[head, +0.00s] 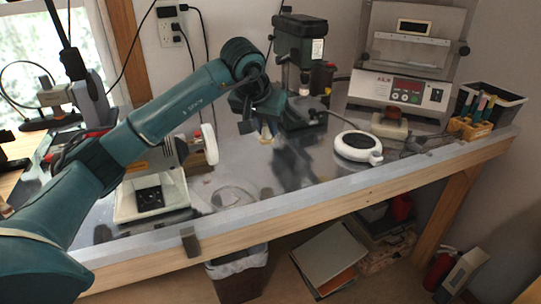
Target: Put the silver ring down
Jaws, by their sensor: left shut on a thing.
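My left arm reaches in from the left over the metal-topped workbench (300,178). My left gripper (266,136) points down above the middle of the bench, with its pale fingertips close together. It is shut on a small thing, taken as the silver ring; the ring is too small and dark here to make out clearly. I cannot tell how far the fingertips are above the bench top. My right gripper is not in view.
A green drill press (300,60) stands just behind and right of the gripper. A white-based machine (150,196) stands left. The bench's front middle is mostly clear.

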